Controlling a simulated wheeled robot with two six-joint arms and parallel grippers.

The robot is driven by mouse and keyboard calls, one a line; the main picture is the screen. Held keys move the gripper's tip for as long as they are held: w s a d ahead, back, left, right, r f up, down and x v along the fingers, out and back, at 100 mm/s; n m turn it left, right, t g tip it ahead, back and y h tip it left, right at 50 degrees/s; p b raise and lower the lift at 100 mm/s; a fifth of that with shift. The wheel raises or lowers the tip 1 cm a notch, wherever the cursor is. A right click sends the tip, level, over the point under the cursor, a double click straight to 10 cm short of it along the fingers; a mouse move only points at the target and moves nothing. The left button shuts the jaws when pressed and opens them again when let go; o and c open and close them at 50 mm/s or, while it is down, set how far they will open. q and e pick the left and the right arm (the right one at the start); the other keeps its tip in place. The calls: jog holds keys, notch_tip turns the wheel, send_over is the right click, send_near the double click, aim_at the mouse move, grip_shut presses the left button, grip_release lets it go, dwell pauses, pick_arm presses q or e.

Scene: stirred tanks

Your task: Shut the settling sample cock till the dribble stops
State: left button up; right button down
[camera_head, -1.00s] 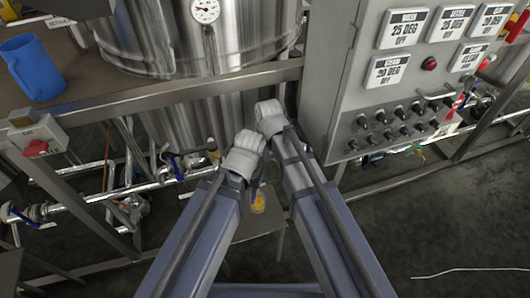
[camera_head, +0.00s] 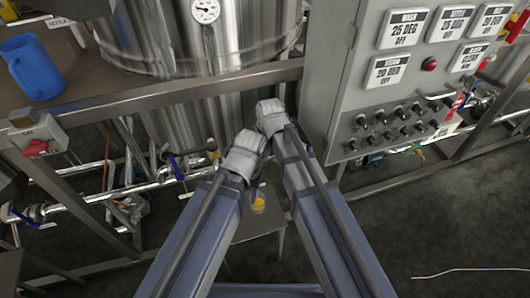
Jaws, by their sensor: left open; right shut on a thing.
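My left gripper (camera_head: 250,180) is the lower one. It is open, but its fingers are mostly hidden behind its own wrist and arm. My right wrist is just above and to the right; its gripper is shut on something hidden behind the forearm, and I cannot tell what. A small cup of orange-yellow liquid (camera_head: 258,206) shows between the arms, below my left wrist. I cannot make out the settling sample cock or a dribble.
A grey control cabinet (camera_head: 350,100) with labelled displays and knobs stands close on the right. A steel frame rail (camera_head: 150,100) crosses behind my wrists. A blue jug (camera_head: 35,68) stands on the bench at left. A small stand (camera_head: 258,228) is beneath the cup.

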jog(key=c, duration=0.8)
grip_release()
jog(key=shift+r, duration=0.15)
jog(key=r+p, duration=0.2)
jog(key=s+r+p, duration=0.1)
jog(key=r+p, duration=0.4)
jog(key=shift+s+d+r+p, duration=0.2)
jog(key=shift+d+p, duration=0.05)
jog(key=shift+p, duration=0.1)
jog(key=shift+s+f, duration=0.1)
